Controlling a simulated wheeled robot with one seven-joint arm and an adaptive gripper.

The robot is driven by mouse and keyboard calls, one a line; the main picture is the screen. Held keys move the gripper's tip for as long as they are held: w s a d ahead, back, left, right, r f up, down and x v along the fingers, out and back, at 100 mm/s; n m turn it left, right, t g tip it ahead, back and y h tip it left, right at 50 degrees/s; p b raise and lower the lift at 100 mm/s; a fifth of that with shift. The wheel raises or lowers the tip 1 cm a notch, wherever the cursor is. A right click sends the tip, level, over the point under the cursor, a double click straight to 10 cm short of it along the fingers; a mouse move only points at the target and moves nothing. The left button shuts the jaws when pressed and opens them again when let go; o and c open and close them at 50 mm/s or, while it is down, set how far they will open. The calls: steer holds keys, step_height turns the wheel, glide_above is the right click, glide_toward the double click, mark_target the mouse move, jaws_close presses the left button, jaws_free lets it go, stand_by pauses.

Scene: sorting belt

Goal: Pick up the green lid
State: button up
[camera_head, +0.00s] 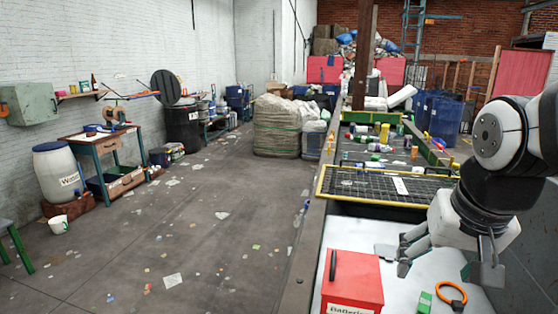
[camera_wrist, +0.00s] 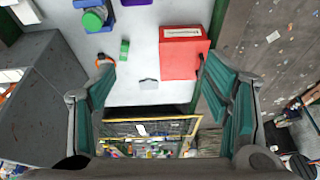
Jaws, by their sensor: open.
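In the wrist view a round green piece, which looks like the green lid (camera_wrist: 93,20), lies at the upper left on or against a blue item (camera_wrist: 110,18); I cannot tell whether they are joined. A smaller green block (camera_wrist: 124,50) lies nearer, on the white tabletop; it also shows in the head view (camera_head: 425,302). My gripper (camera_wrist: 155,66) is open and empty above the white surface, its fingers spread either side of the view. In the head view my gripper (camera_head: 445,270) hangs over the tabletop at the right. The round green piece is not visible there.
A red box marked batteries (camera_head: 352,281) stands at the left of the white table (camera_head: 360,234). An orange ring (camera_head: 451,293) lies beside the green block. A yellow-edged mesh panel (camera_head: 375,186) and a littered belt lie behind. The floor at left is mostly free.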

steer(key=s+a+r+n+t, duration=0.1)
steer(key=s+a+n, duration=0.2)
steer(key=s, duration=0.3)
steer(key=shift+s+a+y+b, duration=0.15)
steer(key=shift+a+y+b, duration=0.25)
steer(key=shift+a, duration=0.25)
steer(key=shift+s+a, duration=0.15)
steer(key=shift+s, duration=0.2)
steer(key=w+d+f+m+g+b, duration=0.1)
steer(key=w+d+f+m+g, duration=0.1)
steer(key=w+d+f+m, duration=0.6)
steer(key=w+d+f+m+g+b, duration=0.25)
steer(key=w+d+f, duration=0.25)
steer(key=d, duration=0.6)
steer(key=d+f+m, duration=0.1)
steer(key=d+f, duration=0.1)
steer(key=f, duration=0.2)
steer(key=d+f+m, duration=0.1)
steer(key=d+f, duration=0.1)
steer(key=f, duration=0.3)
steer(key=d+f+m+p, duration=0.1)
steer(key=d+f, duration=0.1)
steer(key=f, duration=0.3)
steer(key=shift+w+d+m+g, duration=0.1)
steer(key=shift+w+m+g, duration=0.05)
steer(key=shift+m+g, duration=0.15)
steer(key=shift+d+f+p, duration=0.2)
steer(key=shift+f+p, duration=0.25)
steer(key=shift+f, duration=2.15)
steer(key=c, duration=0.7)
